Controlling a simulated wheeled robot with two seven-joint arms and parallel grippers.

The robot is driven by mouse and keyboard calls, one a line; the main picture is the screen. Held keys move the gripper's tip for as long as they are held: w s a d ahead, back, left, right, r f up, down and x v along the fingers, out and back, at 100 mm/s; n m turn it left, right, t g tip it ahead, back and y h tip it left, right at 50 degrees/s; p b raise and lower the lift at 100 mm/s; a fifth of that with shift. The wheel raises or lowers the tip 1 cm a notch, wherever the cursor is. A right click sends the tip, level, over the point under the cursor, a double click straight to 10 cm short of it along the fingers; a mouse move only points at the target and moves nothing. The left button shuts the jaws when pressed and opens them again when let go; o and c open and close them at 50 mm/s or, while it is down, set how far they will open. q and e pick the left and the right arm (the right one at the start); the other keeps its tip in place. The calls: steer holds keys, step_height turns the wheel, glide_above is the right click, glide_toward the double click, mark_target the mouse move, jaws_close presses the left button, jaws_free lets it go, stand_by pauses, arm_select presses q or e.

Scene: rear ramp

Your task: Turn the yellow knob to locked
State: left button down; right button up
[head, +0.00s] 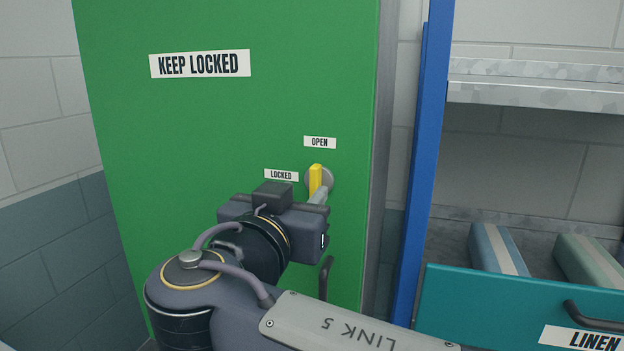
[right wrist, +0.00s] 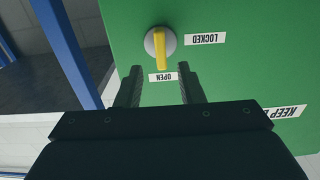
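The yellow knob (head: 315,180) sits on a round grey plate on the green door (head: 200,130). Its bar stands upright and points at the OPEN label (head: 320,142). The LOCKED label (head: 281,175) is to the knob's left. In the right wrist view, turned upside down, the knob (right wrist: 161,48) points at its OPEN label (right wrist: 163,77). My right gripper (right wrist: 160,70) is open, its two fingers apart and empty, with the knob just beyond and between their tips. In the head view its fingertips (head: 318,194) are just below the knob and partly hidden. My left gripper is out of view.
A KEEP LOCKED sign (head: 200,64) is on the door's upper part. A dark handle (head: 325,277) is below the knob. A blue post (head: 422,150) and a teal LINEN drawer (head: 500,305) stand to the right, with metal shelves (head: 540,95) above.

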mark_target(313, 182)
steer(key=p+x, duration=0.1)
steer(key=x, duration=0.4)
steer(key=shift+w, duration=0.15)
jaws_close()
